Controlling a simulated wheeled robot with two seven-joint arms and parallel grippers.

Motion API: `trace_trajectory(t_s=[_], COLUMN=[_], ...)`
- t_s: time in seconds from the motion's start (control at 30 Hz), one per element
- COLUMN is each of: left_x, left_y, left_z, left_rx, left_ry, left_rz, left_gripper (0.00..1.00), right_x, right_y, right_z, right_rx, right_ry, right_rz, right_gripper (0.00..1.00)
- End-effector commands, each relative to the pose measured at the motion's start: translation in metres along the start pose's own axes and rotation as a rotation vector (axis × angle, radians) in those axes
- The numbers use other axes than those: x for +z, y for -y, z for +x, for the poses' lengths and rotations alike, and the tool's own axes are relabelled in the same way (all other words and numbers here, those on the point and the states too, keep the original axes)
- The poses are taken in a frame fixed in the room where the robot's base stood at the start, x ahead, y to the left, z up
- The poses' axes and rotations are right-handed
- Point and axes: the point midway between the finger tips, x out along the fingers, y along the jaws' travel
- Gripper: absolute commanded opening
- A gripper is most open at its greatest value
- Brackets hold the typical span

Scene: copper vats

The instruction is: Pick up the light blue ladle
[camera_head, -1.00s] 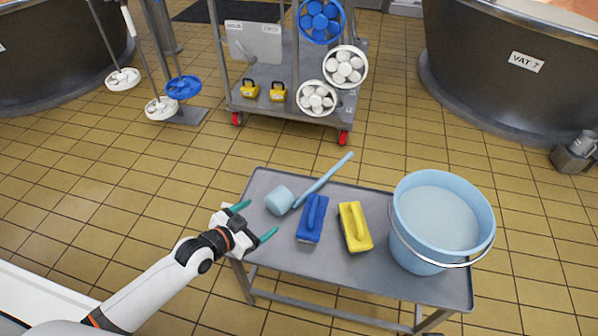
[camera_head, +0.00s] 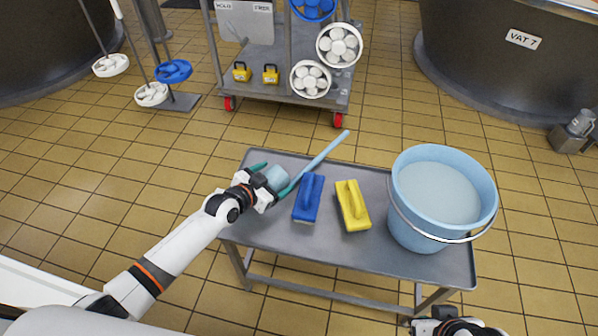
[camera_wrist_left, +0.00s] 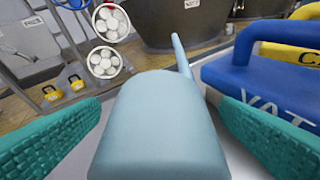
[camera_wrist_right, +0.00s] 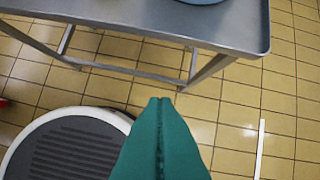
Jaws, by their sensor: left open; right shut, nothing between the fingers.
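The light blue ladle (camera_head: 277,177) lies on the grey table, its handle slanting up to the far right. In the left wrist view its cup (camera_wrist_left: 160,125) fills the middle, with the handle running away behind it. My left gripper (camera_head: 273,180) is open, with one green finger on each side of the cup. Whether the fingers touch the cup I cannot tell. My right gripper (camera_wrist_right: 160,105) is shut and empty, low in front of the table's edge; its wrist shows at the bottom right of the head view.
A trolley (camera_head: 280,90) stands behind.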

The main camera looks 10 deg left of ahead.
Motion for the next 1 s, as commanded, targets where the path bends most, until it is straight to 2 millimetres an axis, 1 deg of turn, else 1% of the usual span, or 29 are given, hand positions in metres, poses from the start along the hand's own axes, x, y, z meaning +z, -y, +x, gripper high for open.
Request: trace_trajectory(t_s=[0.03,0.1,0.17,0.4,0.47,0.7,0.77,1.0], left_x=[0.000,0.000,0.001,0.001,0.001,0.001,0.001,0.004], left_y=[0.000,0.000,0.000,0.000,0.000,0.000,0.000,-0.001], left_z=[0.005,0.009,0.010,0.011,0.011,0.010,0.010,0.009], left_rx=[0.000,0.000,0.000,-0.001,-0.001,0.000,0.000,0.000], left_ry=[0.001,0.001,0.000,0.000,0.000,0.000,0.001,0.001], left_rz=[-0.001,0.000,0.000,0.001,0.001,0.001,0.000,0.000], left_gripper=[0.86,0.86,0.86,0.86,0.78,0.38,0.32,0.32], right_x=[0.007,0.014,0.018,0.020,0.020,0.020,0.020,0.020], right_y=[-0.001,-0.002,-0.002,-0.003,-0.003,-0.003,-0.002,-0.002], right_z=[0.003,0.003,0.003,0.003,0.003,0.003,0.003,0.001], right_rx=[0.002,0.004,0.005,0.005,0.005,0.005,0.005,0.004], right_ry=[0.036,0.073,0.093,0.102,0.102,0.101,0.101,0.095], right_rz=[-0.001,-0.002,-0.003,-0.003,-0.003,-0.003,-0.003,-0.003], right_gripper=[0.00,0.00,0.00,0.00,0.00,0.00,0.00,0.00])
